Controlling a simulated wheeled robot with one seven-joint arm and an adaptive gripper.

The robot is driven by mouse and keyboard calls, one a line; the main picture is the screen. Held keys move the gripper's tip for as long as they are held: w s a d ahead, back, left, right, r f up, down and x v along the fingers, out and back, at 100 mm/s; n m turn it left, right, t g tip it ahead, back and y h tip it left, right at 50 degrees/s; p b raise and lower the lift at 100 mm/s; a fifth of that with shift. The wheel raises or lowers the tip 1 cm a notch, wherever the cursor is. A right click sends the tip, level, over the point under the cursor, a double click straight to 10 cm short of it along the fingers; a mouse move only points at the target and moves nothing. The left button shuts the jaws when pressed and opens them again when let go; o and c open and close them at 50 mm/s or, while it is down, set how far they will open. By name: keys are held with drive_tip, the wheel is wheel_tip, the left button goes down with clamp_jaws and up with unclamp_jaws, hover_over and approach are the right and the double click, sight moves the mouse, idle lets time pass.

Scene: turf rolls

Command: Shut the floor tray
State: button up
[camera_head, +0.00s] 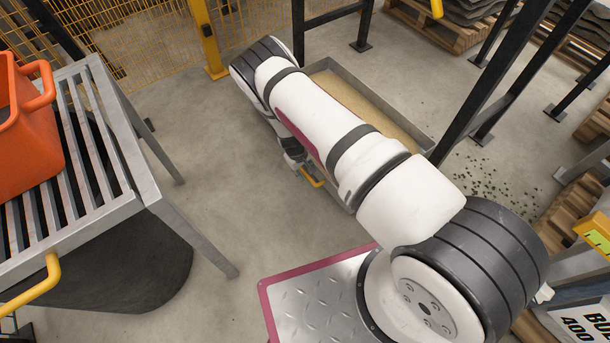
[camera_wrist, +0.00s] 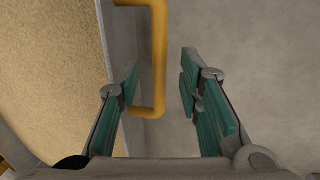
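The floor tray (camera_head: 388,103) is a low grey metal tray with a sandy tan bottom, on the concrete floor beyond my arm. My arm hides much of it. Its yellow handle (camera_head: 312,178) shows on the near side. In the wrist view the tray's wall (camera_wrist: 116,45) is at the left and the yellow handle (camera_wrist: 160,60) sticks out from it. My gripper (camera_wrist: 162,66) is open, with its left finger inside the handle loop and its right finger beyond the bar. The bar lies between the fingers, with a gap at the right finger. In the head view my gripper (camera_head: 296,160) is beside the handle.
A slatted metal table (camera_head: 105,130) with an orange crate (camera_head: 28,130) stands at the left. Black frame posts (camera_head: 490,85) stand right of the tray. Pallets (camera_head: 440,25) of turf are at the back right. The floor between table and tray is clear.

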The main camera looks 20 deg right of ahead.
drive_tip(key=shift+w+d+f+b, duration=0.1)
drive_tip(key=shift+f+b, duration=0.05)
drive_tip(key=shift+f, duration=0.35)
drive_tip(key=shift+d+f+b, duration=0.1)
drive_tip(key=shift+f+b, duration=0.05)
drive_tip(key=shift+f, duration=0.35)
clamp_jaws()
